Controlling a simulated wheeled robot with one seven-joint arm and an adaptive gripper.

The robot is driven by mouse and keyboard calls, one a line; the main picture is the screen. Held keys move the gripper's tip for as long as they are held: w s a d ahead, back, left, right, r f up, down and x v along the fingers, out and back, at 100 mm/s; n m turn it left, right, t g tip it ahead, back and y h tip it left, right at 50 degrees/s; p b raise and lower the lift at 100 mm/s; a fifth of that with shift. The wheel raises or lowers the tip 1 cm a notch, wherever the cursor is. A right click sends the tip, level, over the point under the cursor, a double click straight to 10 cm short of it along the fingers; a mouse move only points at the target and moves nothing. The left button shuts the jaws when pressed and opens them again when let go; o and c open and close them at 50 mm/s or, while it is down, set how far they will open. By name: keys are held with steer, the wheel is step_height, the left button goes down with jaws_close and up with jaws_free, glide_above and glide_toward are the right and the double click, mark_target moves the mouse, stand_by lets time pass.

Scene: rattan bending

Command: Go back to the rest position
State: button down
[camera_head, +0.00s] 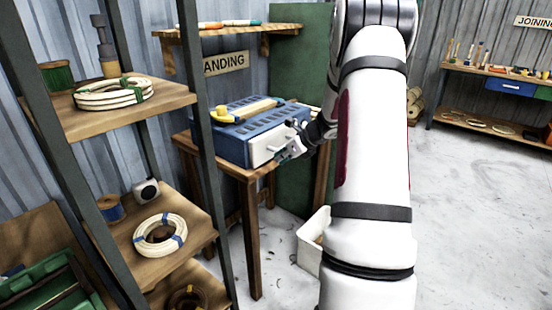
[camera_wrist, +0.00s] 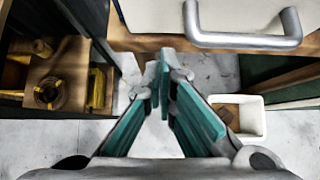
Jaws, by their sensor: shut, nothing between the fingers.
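My gripper (camera_head: 288,152) is at the front of a blue cabinet (camera_head: 235,135) on a wooden bench, close to its white drawer front (camera_head: 262,150). In the wrist view my gripper (camera_wrist: 163,78) shows teal finger pads that meet at the tips, shut with nothing between them. The tips are just below the white drawer front (camera_wrist: 225,14) and left of its grey bar handle (camera_wrist: 245,40), apart from the handle in that picture. My white arm reaches across the middle of the head view and hides part of the room behind it.
A dark-framed shelf (camera_head: 195,90) with rattan coils stands at left. A white bin (camera_head: 310,240) is on the floor by the bench; it also shows in the wrist view (camera_wrist: 250,118). A joining bench (camera_head: 490,75) stands far right. The floor at right is clear.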

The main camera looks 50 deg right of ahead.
steer(key=v, duration=0.8)
steer(key=shift+r+p, duration=0.25)
steer(key=shift+p, duration=0.1)
steer(key=shift+s+d, duration=0.15)
